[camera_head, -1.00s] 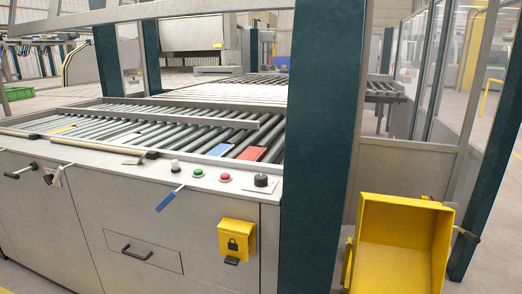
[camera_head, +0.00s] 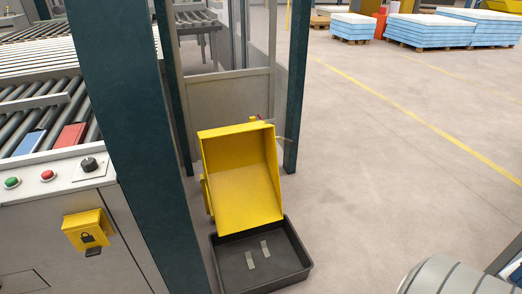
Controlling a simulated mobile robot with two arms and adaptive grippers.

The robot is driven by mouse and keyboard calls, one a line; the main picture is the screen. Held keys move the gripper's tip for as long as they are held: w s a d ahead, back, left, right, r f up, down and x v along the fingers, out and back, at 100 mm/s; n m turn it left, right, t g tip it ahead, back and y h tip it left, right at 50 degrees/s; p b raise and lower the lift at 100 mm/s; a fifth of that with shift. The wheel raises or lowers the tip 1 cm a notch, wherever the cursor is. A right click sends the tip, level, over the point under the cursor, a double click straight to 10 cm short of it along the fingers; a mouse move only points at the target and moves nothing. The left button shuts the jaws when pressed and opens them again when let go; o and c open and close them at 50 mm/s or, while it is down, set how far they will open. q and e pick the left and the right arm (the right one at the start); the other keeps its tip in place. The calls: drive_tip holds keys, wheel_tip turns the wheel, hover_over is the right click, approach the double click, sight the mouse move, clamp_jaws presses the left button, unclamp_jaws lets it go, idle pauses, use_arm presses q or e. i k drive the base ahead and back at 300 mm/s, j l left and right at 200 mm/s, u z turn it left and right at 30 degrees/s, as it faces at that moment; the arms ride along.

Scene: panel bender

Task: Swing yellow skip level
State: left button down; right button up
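The yellow skip (camera_head: 243,178) stands right of the dark green post in the head view. It is tilted, with its open side facing me and its inner floor sloping down toward the front. It looks empty. A lever (camera_head: 280,138) sticks out at its upper right side. A black tray (camera_head: 296,277) lies on the floor below and in front of the skip's lower edge, with two small grey metal pieces in it. Neither gripper shows. A grey rounded part at the bottom right looks like my own arm.
A dark green post (camera_head: 125,110) and the machine's control panel (camera_head: 62,172) stand to the left. A thinner post (camera_head: 297,90) stands behind the skip. Blue-and-white stacks on pallets (camera_head: 450,32) are far back right. Floor to the right is open, with a yellow line.

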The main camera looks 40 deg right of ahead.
sight(240, 162)
drive_tip(key=k+l, duration=0.1)
drive_tip(key=l, duration=0.4)
drive_tip(key=k+l, duration=0.15)
drive_tip(key=l, duration=0.3)
drive_tip(key=k+l, duration=0.1)
drive_tip(key=l, duration=0.4)
drive_tip(key=k+l, duration=0.1)
drive_tip(key=l, duration=0.35)
drive_tip(key=k+l, duration=0.1)
drive_tip(key=l, duration=0.4)
drive_tip(key=k+l+z, duration=0.1)
drive_tip(key=l, duration=0.35)
drive_tip(key=k+l, duration=0.15)
drive_tip(key=l, duration=0.35)
drive_tip(key=k+l, duration=0.1)
drive_tip(key=l, duration=0.35)
